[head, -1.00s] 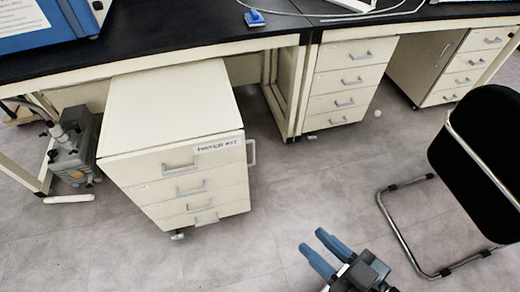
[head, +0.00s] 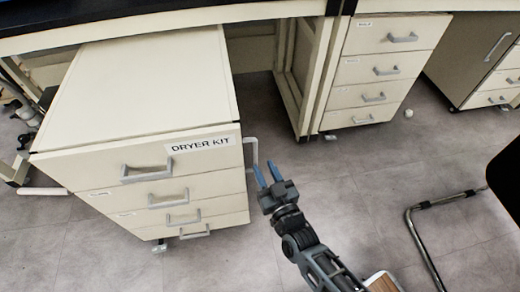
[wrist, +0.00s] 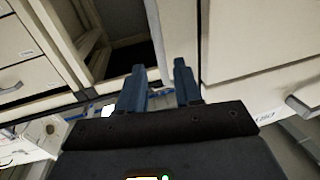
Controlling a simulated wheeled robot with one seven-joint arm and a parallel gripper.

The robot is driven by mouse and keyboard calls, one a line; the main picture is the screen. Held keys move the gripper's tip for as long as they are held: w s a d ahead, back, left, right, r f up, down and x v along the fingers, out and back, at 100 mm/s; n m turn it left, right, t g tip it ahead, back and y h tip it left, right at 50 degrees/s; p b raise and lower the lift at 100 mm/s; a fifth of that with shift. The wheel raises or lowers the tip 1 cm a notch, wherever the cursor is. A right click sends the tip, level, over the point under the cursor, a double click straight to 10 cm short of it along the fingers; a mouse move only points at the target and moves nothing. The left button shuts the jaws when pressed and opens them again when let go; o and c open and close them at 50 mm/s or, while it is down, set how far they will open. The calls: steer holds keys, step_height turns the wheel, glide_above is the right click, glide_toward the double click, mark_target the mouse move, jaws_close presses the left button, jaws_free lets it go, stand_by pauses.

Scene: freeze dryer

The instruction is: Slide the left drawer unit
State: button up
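The left drawer unit (head: 185,165) is a cream wheeled cabinet labelled "DRYER KIT", pulled partly out from under the bench. A pale upright side handle (head: 251,155) is on its right side near the front. My gripper (head: 267,174) has blue fingers, open and apart, beside that handle. In the wrist view a pale bar (wrist: 157,40), which looks like the side handle, shows between the open fingers (wrist: 160,85). The drawer unit's pale surface (wrist: 245,45) is to the right there. I cannot tell whether the fingers touch the handle.
A second drawer unit (head: 375,75) stands under the bench to the right, past a bench leg frame (head: 305,75). A chair (head: 415,220) is at the right. A small white ball (head: 408,113) lies on the floor. Grey floor (head: 345,160) is clear between them.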

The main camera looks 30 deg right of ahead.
mark_target(256, 154)
steer(key=w, duration=0.4)
steer(key=w+b, duration=0.1)
steer(key=w, duration=0.2)
steer(key=shift+w+d, duration=0.1)
steer(key=shift+d, duration=0.3)
steer(key=shift+c, duration=0.4)
jaws_close()
